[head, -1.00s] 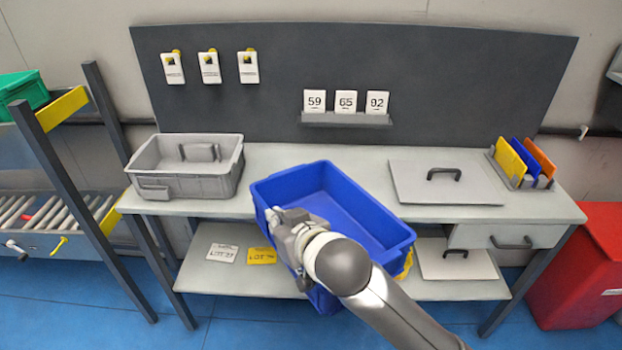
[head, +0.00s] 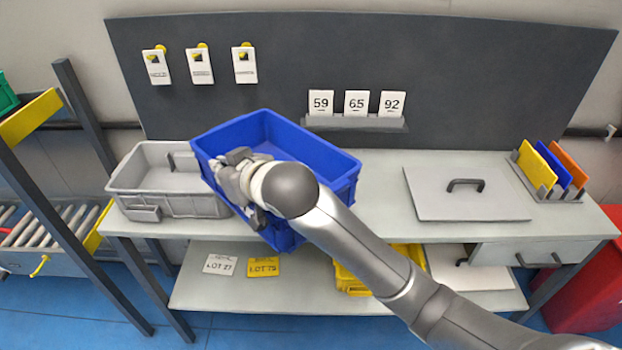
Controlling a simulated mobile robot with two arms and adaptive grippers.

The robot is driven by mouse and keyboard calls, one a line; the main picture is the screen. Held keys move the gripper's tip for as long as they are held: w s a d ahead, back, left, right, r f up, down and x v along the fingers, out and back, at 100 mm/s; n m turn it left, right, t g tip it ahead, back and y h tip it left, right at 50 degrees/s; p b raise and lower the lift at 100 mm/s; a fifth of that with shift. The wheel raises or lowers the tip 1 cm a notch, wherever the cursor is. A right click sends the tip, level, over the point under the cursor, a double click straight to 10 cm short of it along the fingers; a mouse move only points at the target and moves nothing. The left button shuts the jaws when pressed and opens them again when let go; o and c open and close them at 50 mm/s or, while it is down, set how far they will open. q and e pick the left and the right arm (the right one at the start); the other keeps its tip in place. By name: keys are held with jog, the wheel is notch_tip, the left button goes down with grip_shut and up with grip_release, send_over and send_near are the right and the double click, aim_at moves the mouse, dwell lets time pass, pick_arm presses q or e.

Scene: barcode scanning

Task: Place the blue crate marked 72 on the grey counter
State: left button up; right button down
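The blue crate (head: 325,152) is an open, empty-looking bin, held in the middle of the head view over the front of the grey counter (head: 385,190). My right gripper (head: 243,185) is at the crate's near left side and appears shut on its wall; the wrist hides most of the fingers. No number shows on the crate's visible sides. I cannot tell whether its underside touches the counter. My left gripper is not in view.
A grey crate (head: 180,205) stands just left of the blue crate. A grey lid (head: 465,203) lies on the counter's right, beside a rack of coloured folders (head: 548,170). Counter between them is clear. A yellow crate (head: 352,283) sits on the lower shelf.

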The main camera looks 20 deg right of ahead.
jog(key=shift+w+d+f, duration=0.35)
jog(key=shift+w+d, duration=0.3)
jog(key=shift+w, duration=0.15)
jog(key=d+f, duration=0.1)
jog(key=d, duration=0.1)
jog(key=d+f, duration=0.1)
jog(key=d, duration=0.2)
jog(key=d+f, duration=0.1)
jog(key=d, duration=0.2)
jog(key=shift+w+d+p, duration=0.1)
jog(key=shift+w+p, duration=0.2)
jog(key=shift+p, duration=0.1)
jog(key=d+f, duration=0.2)
jog(key=f, duration=0.1)
jog(key=d+f, duration=0.1)
jog(key=shift+w+f, duration=0.15)
jog(key=shift+w, duration=0.25)
jog(key=shift+d+f, duration=0.3)
jog(key=shift+f, duration=0.1)
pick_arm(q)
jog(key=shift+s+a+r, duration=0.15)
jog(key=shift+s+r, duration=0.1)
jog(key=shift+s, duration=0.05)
pick_arm(e)
jog(key=f, duration=0.3)
jog(key=shift+w+d+f, duration=0.15)
jog(key=shift+d+f, duration=0.15)
jog(key=shift+f, duration=0.1)
jog(key=shift+f, duration=0.1)
